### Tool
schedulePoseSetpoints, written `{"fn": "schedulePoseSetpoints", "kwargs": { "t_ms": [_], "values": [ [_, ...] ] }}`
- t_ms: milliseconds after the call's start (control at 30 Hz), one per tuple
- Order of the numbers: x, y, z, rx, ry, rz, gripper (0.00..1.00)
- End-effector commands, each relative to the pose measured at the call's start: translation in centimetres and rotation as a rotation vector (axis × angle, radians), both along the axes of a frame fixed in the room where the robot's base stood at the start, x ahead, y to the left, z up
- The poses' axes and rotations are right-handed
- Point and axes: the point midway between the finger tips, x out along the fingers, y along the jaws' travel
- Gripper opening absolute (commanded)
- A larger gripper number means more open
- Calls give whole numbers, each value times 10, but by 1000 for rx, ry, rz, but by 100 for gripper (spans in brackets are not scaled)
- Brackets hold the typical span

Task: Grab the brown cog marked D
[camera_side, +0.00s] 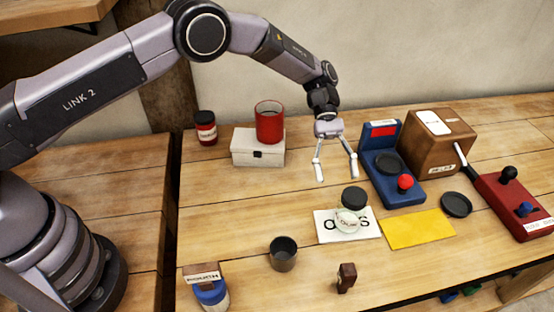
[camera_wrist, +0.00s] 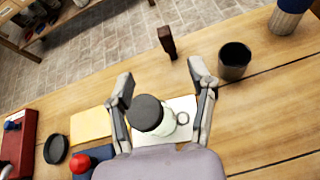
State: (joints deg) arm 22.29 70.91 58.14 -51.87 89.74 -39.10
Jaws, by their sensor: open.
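I cannot make out a brown cog marked D in either view. A small dark brown upright block (camera_side: 346,277) stands near the table's front edge; it also shows in the wrist view (camera_wrist: 167,42), and no letter is readable on it. My gripper (camera_side: 338,175) is open and empty above the table, behind and above a pale jar (camera_side: 350,221) with a dark lid. In the wrist view my gripper (camera_wrist: 161,73) has its fingers spread, with the jar's dark lid (camera_wrist: 147,112) showing between them, lower down.
The jar is by a white lettered card (camera_side: 324,232), beside a yellow sheet (camera_side: 418,230). A grey cup (camera_side: 283,254) and blue jar (camera_side: 212,292) are in front. A blue scale-like device (camera_side: 400,192), brown box (camera_side: 437,145) and red lever box (camera_side: 512,205) stand right. Small coloured items (camera_side: 470,290) lie below.

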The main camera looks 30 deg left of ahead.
Motion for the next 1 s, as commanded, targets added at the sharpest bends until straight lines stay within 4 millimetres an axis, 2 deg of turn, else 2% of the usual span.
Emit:
{"fn": "schedulePoseSetpoints", "kwargs": {
  "t_ms": [33, 100, 200, 333, 600, 1000],
  "values": [
    [-5, -7, -19, -3, 46, 0, 56],
    [-10, -14, -35, -8, 90, 4, 56],
    [-15, -20, -48, -11, 129, 6, 56],
    [-26, -29, -56, -11, 142, 6, 56],
    [-64, -60, -76, -10, 140, 5, 56],
    [-89, -78, -91, -9, 138, 6, 56]
  ]
}}
